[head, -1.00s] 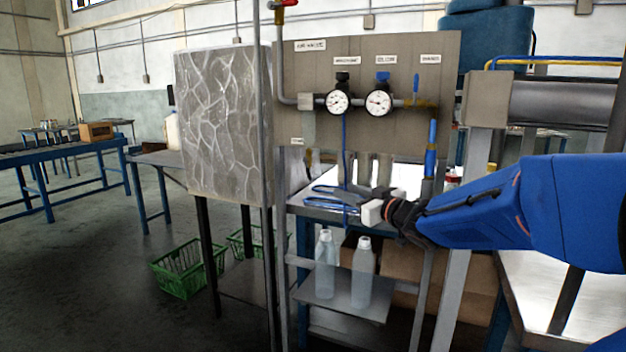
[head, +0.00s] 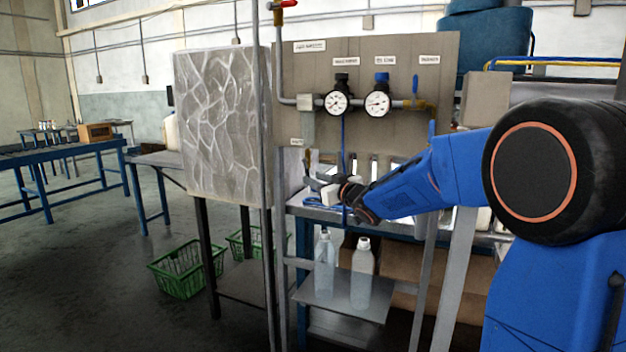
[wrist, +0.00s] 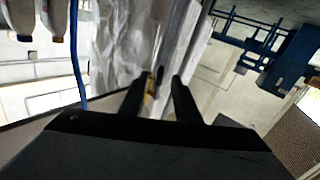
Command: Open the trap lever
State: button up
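The trap lever (head: 307,156) is a small brass-coloured piece below the lower left label of the grey gauge panel (head: 290,115). In the head view it is tiny, and my gripper (head: 312,172) is at its right and just below it. In the wrist view, a yellow-brass piece with a dark part, apparently the lever (wrist: 150,93), shows between the fingers of my gripper (wrist: 163,80), closer to the left finger. The fingers are apart, with a gap at the right finger. Whether the left finger touches the lever cannot be told.
Two gauges (head: 377,103) and a grey pipe (head: 308,101) are above the gripper. A vertical pole (head: 265,230) and a stone-patterned block (head: 222,125) stand to the left. Two clear bottles (head: 362,275) stand on a lower shelf. Green baskets (head: 180,272) are on the floor.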

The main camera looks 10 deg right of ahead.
jog(key=shift+x, duration=0.95)
grip_shut()
jog(key=shift+a, duration=0.1)
jog(key=shift+w+a+f+m+t+y, duration=0.25)
jog(key=shift+m+t, duration=0.2)
jog(key=shift+t, duration=0.25)
jog(key=shift+w+a+f+m+t+y, duration=0.1)
jog(key=shift+w+a+m+t+y, duration=0.15)
jog(key=shift+m+t, duration=0.35)
jog(key=shift+s, duration=0.1)
